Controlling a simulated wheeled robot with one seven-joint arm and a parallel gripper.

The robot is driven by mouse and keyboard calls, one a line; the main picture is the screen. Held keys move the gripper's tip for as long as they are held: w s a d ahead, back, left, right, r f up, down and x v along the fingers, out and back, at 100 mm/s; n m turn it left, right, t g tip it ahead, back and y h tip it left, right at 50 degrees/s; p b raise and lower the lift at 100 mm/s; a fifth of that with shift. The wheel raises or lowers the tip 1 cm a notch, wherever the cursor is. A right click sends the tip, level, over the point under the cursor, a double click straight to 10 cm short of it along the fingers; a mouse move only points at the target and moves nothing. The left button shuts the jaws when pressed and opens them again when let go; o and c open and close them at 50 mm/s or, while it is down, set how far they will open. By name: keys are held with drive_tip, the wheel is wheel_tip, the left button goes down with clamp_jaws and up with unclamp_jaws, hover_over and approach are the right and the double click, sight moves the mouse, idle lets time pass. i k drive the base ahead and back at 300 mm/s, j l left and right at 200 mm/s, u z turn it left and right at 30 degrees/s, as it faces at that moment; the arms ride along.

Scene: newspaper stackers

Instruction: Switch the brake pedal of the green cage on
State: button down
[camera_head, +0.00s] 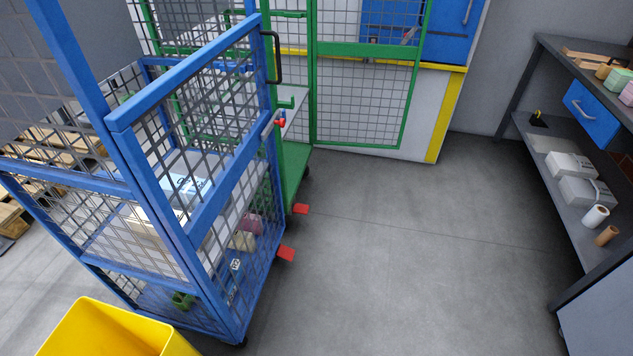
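The green cage (295,172) stands behind the blue cage, with its mesh door (366,100) swung open to the right. A red brake pedal (301,209) sticks out low at the green cage's near right corner, close to the floor. Its on or off position cannot be told from here. A second red pedal (286,253) sticks out at the base of the blue cage (190,230), nearer to me. My gripper and arm are not in view. Much of the green cage is hidden behind the blue cage's mesh.
The grey floor (400,240) right of both pedals is clear. A yellow bin (115,330) stands at the bottom left. A dark shelf bench (560,145) with a blue drawer (592,115) lines the right side. A white and yellow cabinet (425,120) stands behind the green door.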

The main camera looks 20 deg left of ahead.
sight(301, 208)
drive_tip(key=i+u, duration=0.15)
drive_tip(key=i, duration=0.4)
drive_tip(key=i+l+u, duration=0.15)
drive_tip(key=i, duration=0.45)
drive_tip(key=i+l+u, duration=0.2)
drive_tip(key=i, duration=0.35)
drive_tip(key=i+l+u, duration=0.35)
drive_tip(key=i+u, duration=0.15)
drive_tip(key=i+l+u, duration=0.8)
drive_tip(key=l+u, duration=0.15)
drive_tip(key=l, duration=0.3)
